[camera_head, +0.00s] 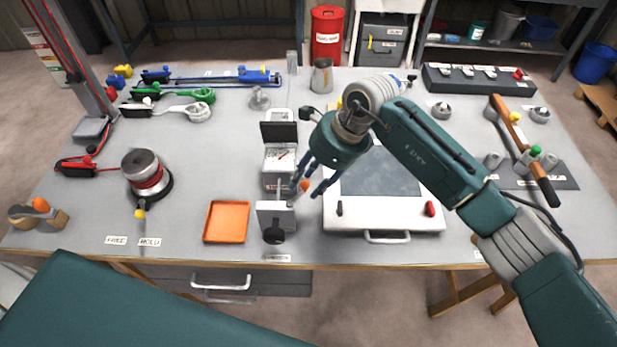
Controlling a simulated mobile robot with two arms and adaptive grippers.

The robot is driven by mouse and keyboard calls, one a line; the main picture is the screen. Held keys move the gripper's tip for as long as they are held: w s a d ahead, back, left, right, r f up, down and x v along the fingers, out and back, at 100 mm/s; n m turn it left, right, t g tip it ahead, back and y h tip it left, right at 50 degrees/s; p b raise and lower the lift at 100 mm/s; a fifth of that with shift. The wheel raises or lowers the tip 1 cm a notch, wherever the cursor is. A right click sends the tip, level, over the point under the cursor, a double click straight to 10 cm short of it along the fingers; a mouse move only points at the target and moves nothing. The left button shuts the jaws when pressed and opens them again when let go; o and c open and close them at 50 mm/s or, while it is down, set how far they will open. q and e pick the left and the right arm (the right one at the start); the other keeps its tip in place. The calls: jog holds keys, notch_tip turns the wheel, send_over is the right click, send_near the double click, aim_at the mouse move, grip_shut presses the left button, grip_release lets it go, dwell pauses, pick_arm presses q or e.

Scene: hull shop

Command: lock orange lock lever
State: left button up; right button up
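A small orange knob (305,186), which looks like the end of the orange lock lever, shows at the right side of a grey bench device (272,213) with a dark round knob on its front. The rest of the lever is hidden or too small to make out. My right gripper (306,192) comes down from the upper right. Its fingers are spread, and the orange knob shows between the fingertips. I cannot tell whether they touch it. My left gripper is not in view.
An orange tray (227,222) lies left of the device. A white-framed panel box (382,216) with a red knob stands close on the right. A round spool-like device (147,174) stands further left. The bench between tray and spool is fairly clear.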

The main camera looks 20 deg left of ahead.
grip_shut()
jog(key=shift+d+m, duration=0.1)
jog(key=shift+m, duration=0.2)
jog(key=shift+s+d+m+t+b, duration=0.2)
jog(key=shift+m+t+b, duration=0.1)
jog(key=shift+m+b, duration=0.2)
jog(key=shift+s+d+r+m+t+h+b, duration=0.1)
jog(key=shift+s+d+m+t+h+b, duration=0.4)
jog(key=shift+m+b, duration=1.05)
jog(key=shift+s+d+f+m+t+h+b, duration=0.1)
jog(key=shift+s+m+t+b, duration=0.6)
jog(key=shift+m+b, duration=0.85)
jog(key=shift+s+d+r+m+t+h+b, duration=0.1)
jog(key=shift+s+d+m+t+h+b, duration=0.25)
jog(key=shift+s+m+b, duration=0.85)
jog(key=shift+w+a+m, duration=0.1)
jog(key=shift+w+m, duration=0.25)
jog(key=shift+m, duration=0.15)
